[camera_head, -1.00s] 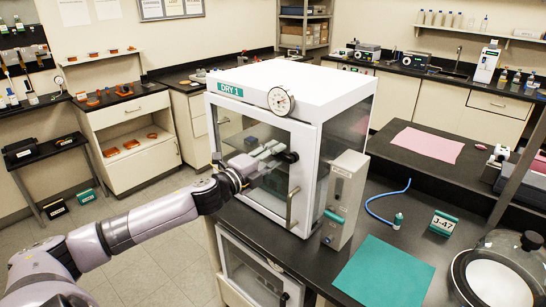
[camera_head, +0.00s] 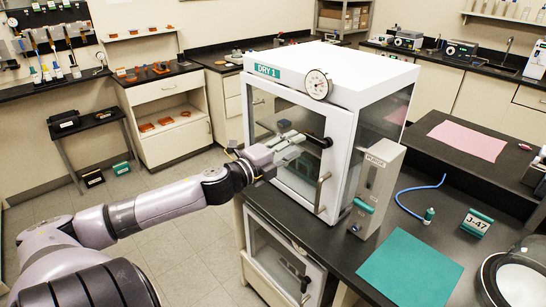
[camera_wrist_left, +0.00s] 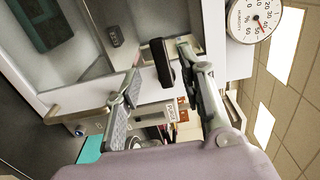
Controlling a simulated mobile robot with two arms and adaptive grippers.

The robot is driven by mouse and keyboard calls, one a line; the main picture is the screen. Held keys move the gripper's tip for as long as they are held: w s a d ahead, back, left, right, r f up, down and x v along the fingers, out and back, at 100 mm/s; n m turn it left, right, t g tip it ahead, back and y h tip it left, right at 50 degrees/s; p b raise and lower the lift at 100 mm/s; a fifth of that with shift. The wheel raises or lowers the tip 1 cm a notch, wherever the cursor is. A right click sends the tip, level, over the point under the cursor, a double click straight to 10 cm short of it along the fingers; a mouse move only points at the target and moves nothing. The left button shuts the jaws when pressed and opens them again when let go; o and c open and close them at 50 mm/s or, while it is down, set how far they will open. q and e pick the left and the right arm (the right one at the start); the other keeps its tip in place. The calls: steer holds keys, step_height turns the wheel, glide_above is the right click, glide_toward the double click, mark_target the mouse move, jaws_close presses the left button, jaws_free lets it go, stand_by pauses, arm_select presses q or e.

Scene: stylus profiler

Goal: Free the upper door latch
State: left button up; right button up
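The white dry cabinet (camera_head: 345,75), labelled DRY 1, stands on the black bench with its upper glass-fronted door (camera_head: 290,180) apparently closed. The upper door latch (camera_head: 320,140) is a black piece on the door's right side, below the dial. My left gripper (camera_head: 294,146) is in front of the door, just left of the latch, its fingers pointing at it. In the left wrist view the black latch (camera_wrist_left: 162,62) shows between the two spread fingers, with visible space to each. The gripper is open and empty. My right gripper is not in view.
A bar handle (camera_head: 321,191) stands out below the latch. The purge box (camera_head: 376,188) is right of the cabinet. A round dial (camera_head: 317,84) sits on the top edge. A lower glass door (camera_head: 278,262) is under the bench top. The teal mat (camera_head: 410,267) lies at right.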

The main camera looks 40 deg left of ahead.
arm_select(q)
steer(key=s, duration=0.6)
steer(key=shift+s+a, duration=0.2)
steer(key=shift+a, duration=0.1)
stand_by(0.3)
